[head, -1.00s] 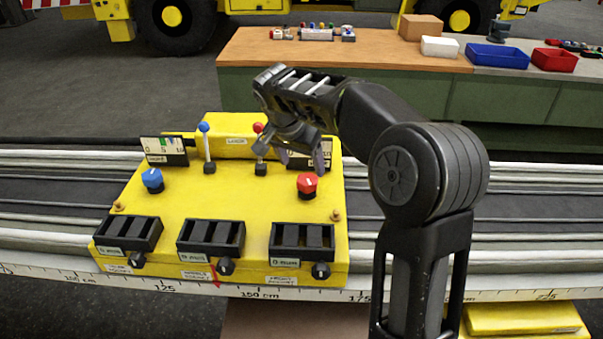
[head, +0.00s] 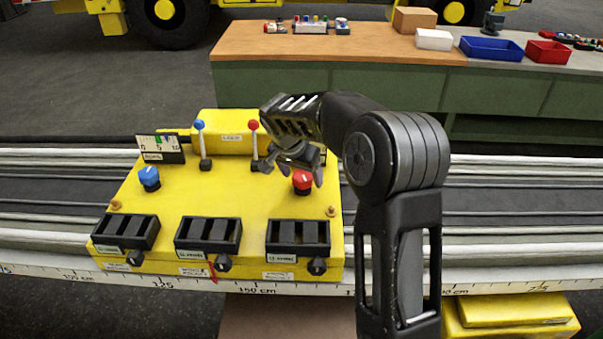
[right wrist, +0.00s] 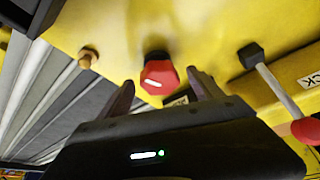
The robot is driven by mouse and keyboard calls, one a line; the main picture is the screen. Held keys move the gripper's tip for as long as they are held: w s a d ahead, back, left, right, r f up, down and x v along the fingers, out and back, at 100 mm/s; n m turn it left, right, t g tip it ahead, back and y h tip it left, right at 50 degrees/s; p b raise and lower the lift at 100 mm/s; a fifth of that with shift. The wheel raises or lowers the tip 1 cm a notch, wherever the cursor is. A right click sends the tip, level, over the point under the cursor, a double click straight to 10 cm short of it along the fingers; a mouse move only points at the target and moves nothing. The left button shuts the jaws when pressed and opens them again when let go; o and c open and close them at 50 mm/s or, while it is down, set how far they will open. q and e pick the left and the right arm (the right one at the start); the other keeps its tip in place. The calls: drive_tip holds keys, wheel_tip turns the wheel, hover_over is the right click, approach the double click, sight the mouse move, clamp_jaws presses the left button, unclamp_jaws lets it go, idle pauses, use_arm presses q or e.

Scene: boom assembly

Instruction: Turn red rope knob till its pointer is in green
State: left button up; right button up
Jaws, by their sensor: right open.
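The red rope knob (head: 302,181) sits at the right of the yellow control box (head: 235,190), with a white pointer line on its top. In the right wrist view the red knob (right wrist: 159,77) lies between and beyond the two fingertips. My right gripper (head: 293,172) is open, above and just behind the knob, its fingers pointing down; it also shows in the right wrist view (right wrist: 160,80). I cannot tell whether it touches the knob. The gauge behind the red knob is hidden by my gripper. My left gripper is out of view.
A blue knob (head: 149,178) and a gauge with a green band (head: 160,146) are at the box's left. A blue-tipped lever (head: 202,145) and a red-tipped lever (head: 254,142) stand upright, the red one close to my gripper. Black slotted holders (head: 208,236) line the front.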

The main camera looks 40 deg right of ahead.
drive_tip(key=c, duration=1.3)
drive_tip(key=shift+w+f+m+g+b, duration=0.15)
drive_tip(key=shift+f+m+g+b, duration=0.15)
drive_tip(key=shift+m+b, duration=0.6)
drive_tip(key=shift+c, duration=0.3)
drive_tip(key=shift+r+m+b, duration=0.15)
drive_tip(key=shift+m+b, duration=0.15)
drive_tip(key=shift+m, duration=0.2)
drive_tip(key=shift+r+m+g+h, duration=0.2)
drive_tip(key=shift+m+g+h, duration=0.1)
drive_tip(key=shift+m+g, duration=0.25)
drive_tip(key=o, duration=1.4)
drive_tip(key=shift+c, duration=0.2)
drive_tip(key=b+v, duration=0.1)
drive_tip(key=v, duration=0.6)
drive_tip(key=shift+r, duration=0.4)
drive_tip(key=shift+a, duration=0.2)
